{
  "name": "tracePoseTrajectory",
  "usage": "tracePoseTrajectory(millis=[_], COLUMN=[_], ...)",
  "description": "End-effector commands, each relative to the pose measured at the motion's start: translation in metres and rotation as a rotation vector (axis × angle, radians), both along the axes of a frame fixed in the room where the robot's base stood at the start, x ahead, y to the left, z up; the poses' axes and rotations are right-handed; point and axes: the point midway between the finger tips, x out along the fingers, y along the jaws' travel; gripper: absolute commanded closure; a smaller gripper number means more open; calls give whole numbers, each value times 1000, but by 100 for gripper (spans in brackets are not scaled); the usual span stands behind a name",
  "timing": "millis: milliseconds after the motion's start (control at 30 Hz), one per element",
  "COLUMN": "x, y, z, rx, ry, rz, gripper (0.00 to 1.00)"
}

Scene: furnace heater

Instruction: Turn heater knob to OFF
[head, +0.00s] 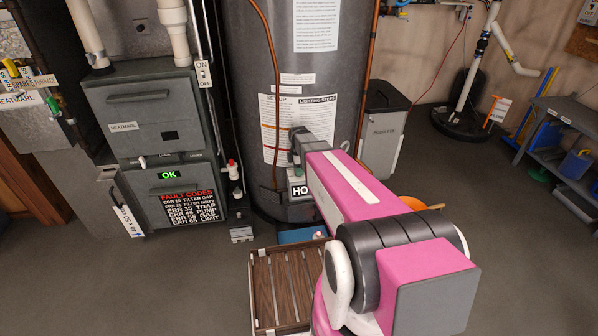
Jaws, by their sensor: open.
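The heater (245,70) is a tall grey cylinder at top centre. A white label (272,108) headed "LIGHTING STEPS" is on its front. My pink arm reaches from the lower right to the heater's front. My gripper (296,137) is at its far end, dark grey and small, in front of the label's lower right part. It is open, but its fingertips are hard to make out. I see no knob; the gripper and arm cover part of the heater's front. I cannot tell whether the gripper touches anything. A partly covered sign (298,191) reading "HO" is below it.
A grey furnace cabinet (150,110) with a green "OK" display stands on the left. A slatted wooden crate (276,290) is on the floor beside my arm. A grey bin (382,125) stands right of the heater. A shelf (565,125) is at far right. The right floor is mostly clear.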

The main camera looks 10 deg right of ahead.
Motion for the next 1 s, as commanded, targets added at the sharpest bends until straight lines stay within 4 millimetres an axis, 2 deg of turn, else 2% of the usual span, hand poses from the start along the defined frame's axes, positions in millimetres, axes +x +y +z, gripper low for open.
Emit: tracePoseTrajectory(millis=[167, 300, 533, 800, 1000], x=[0, 0, 0, 0, 0], y=[0, 0, 0, 0, 0], z=[0, 0, 0, 0, 1], rx=[0, 0, 0, 0, 0], ry=[0, 0, 0, 0, 0], rz=[0, 0, 31, 313, 402], gripper=[60, 100, 100, 100, 100])
